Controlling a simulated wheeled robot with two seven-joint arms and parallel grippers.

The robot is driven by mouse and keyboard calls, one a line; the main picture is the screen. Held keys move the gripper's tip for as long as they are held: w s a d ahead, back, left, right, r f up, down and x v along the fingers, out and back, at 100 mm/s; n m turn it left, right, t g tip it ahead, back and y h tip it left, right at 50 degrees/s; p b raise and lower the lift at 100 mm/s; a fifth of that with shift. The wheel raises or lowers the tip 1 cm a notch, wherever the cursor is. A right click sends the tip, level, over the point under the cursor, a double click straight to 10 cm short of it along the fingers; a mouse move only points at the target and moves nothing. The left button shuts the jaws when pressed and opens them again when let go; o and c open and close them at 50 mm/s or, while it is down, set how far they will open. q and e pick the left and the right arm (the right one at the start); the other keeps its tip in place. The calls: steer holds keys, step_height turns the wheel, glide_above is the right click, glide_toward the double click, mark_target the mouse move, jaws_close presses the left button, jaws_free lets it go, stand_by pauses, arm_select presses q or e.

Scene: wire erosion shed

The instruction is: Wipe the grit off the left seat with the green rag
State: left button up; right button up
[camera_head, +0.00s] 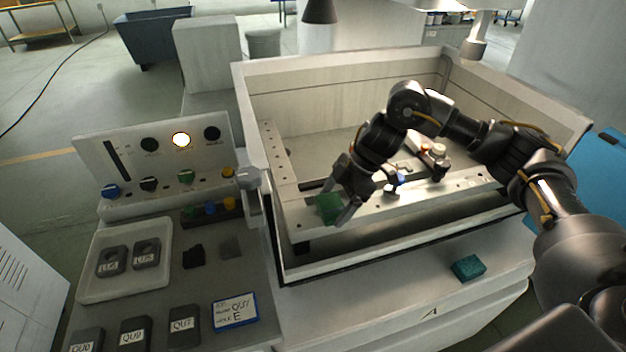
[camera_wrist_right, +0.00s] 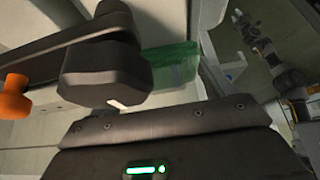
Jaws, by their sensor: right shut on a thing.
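My right gripper (camera_head: 340,207) is shut on the green rag (camera_head: 328,208), inside the machine tank. It holds the rag at the left part of the pale metal rail (camera_head: 385,206) along the tank's near side. I cannot tell whether the rag touches the rail. The rag also shows in the right wrist view (camera_wrist_right: 174,66), partly behind a dark finger. The left seat and any grit on it cannot be made out; the rag and gripper cover part of that area.
The tank's raised walls (camera_head: 258,150) surround the work area. Blue-and-orange-marked fittings (camera_head: 428,158) sit right of the gripper. A teal block (camera_head: 467,267) lies on the front ledge. At left are a control panel (camera_head: 160,160), a white tray (camera_head: 92,283) with dark blocks, and a label card (camera_head: 235,311).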

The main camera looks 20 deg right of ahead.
mark_target(305, 218)
steer(key=shift+a+p, duration=0.7)
steer(key=shift+a, duration=1.25)
steer(key=shift+w+a+p, duration=0.1)
steer(key=shift+a+p, duration=0.2)
steer(key=shift+a, duration=0.5)
step_height(305, 218, up, 3)
steer(key=shift+w+f+p, duration=0.1)
steer(key=shift+f+p, duration=0.05)
steer(key=shift+p, duration=0.75)
step_height(305, 218, up, 5)
steer(key=p, duration=0.5)
steer(key=shift+r, duration=0.2)
